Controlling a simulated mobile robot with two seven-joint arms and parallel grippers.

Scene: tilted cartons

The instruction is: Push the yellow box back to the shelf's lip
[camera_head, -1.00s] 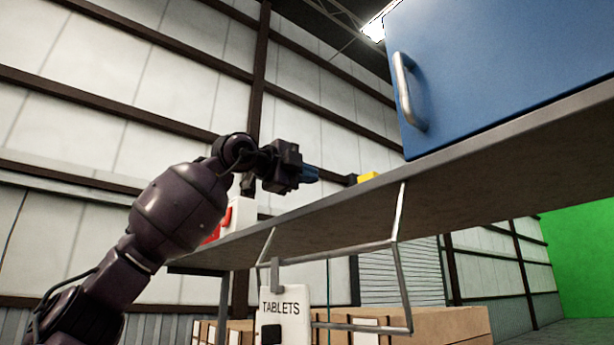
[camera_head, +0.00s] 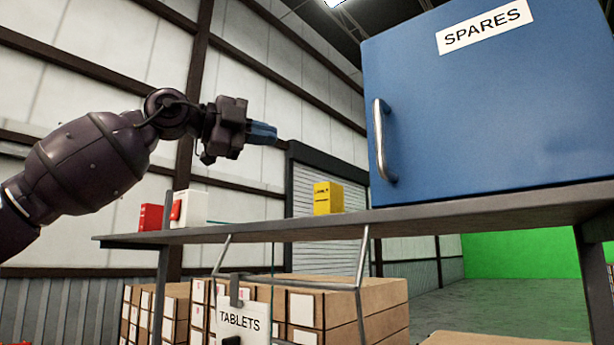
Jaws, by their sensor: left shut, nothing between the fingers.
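The yellow box (camera_head: 328,198) stands upright on the grey shelf (camera_head: 300,229), a little left of the blue cabinet. My left gripper (camera_head: 268,133) is shut and empty. It is in the air above the shelf, up and to the left of the yellow box and apart from it, with its blue fingertips pointing right. The shelf is seen from close to its own level, so the box's distance from the lip is hard to tell. My right gripper is not in view.
A blue cabinet (camera_head: 490,110) labelled SPARES, with a metal handle (camera_head: 380,140), stands on the shelf's right part. A white box (camera_head: 192,208) and a red box (camera_head: 151,217) stand at the left end. A TABLETS sign (camera_head: 240,321) hangs below. Cartons (camera_head: 380,300) are stacked beyond.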

